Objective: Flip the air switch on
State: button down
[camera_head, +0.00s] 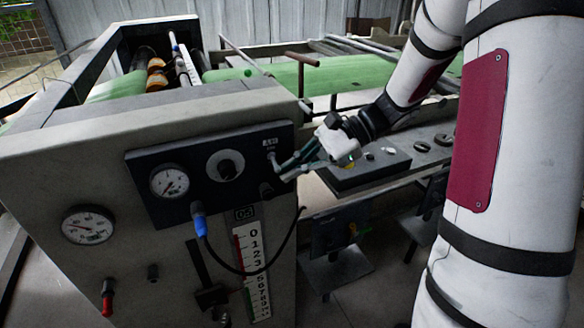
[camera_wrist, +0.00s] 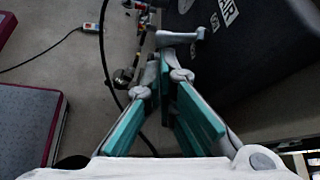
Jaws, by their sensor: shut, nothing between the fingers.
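The air switch (camera_head: 273,160) is a small light lever under a white label at the right end of the dark panel. In the wrist view the grey lever (camera_wrist: 180,37) sticks out from the panel beside the "AIR" lettering. My gripper (camera_head: 283,173) reaches in from the right, its fingers shut and empty, with the tips just below the lever. In the wrist view the gripper tips (camera_wrist: 166,62) are right by the lever; I cannot tell whether they touch it. Which way the switch is set is not clear.
The dark panel (camera_head: 140,163) also carries a gauge (camera_head: 169,181), a round dial (camera_head: 225,165) and a dark knob (camera_head: 265,189) just below the switch. A black cable with a blue plug (camera_head: 200,220) hangs below. A shelf with small parts (camera_head: 368,175) lies under my arm.

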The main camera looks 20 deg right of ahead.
jog(key=shift+s+r+m+g+p, duration=0.25)
jog(key=shift+m+g+p, duration=0.3)
jog(key=shift+p, duration=0.75)
jog(key=shift+s+r+m+g+p, duration=0.15)
jog(key=shift+m+g+p, duration=0.35)
jog(key=shift+p, duration=0.75)
jog(key=shift+s+r+m+g+p, duration=0.15)
jog(key=shift+r+m+g+p, duration=0.4)
jog(key=shift+m+g+p, duration=0.65)
dwell(1.5)
jog(key=shift+r+n+p, duration=0.1)
jog(key=shift+n+p, duration=0.25)
